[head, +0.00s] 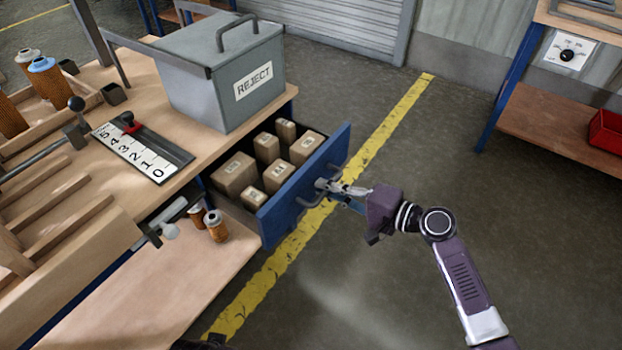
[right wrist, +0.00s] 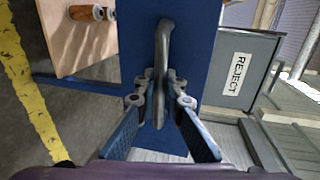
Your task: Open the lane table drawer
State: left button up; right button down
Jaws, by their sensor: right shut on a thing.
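The blue lane table drawer (head: 298,190) is pulled out from under the wooden table (head: 112,77). Several brown labelled boxes (head: 268,148) stand inside it. My right gripper (head: 328,186) is shut on the dark drawer handle (head: 310,201) on the front panel. In the right wrist view the handle (right wrist: 164,50) runs between the fingertips (right wrist: 161,90), against the blue drawer front (right wrist: 196,45). My left gripper is not clearly in view.
A grey REJECT bin (head: 218,80) stands on the table above the drawer. Orange-brown cartridges (head: 215,226) stand on the lower shelf. Open floor with a yellow line (head: 385,122) lies to the right.

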pick_arm(q)
jog(key=shift+w+a+r, duration=0.2)
jog(key=shift+w+r, duration=0.05)
jog(key=shift+r, duration=0.3)
jog(key=shift+w+a+r, duration=0.15)
jog(key=shift+w+r, duration=0.1)
jog(key=shift+r, duration=0.25)
pick_arm(e)
jog(key=f+v, duration=0.1)
jog(key=v, duration=0.6)
jog(key=shift+s+d+f, duration=0.25)
jog(key=shift+s+d, duration=0.1)
jog(key=shift+d, duration=0.05)
pick_arm(q)
jog(key=shift+s, duration=0.15)
pick_arm(e)
jog(key=c, duration=2)
grip_release()
jog(key=shift+c, duration=0.2)
jog(key=v, duration=1.2)
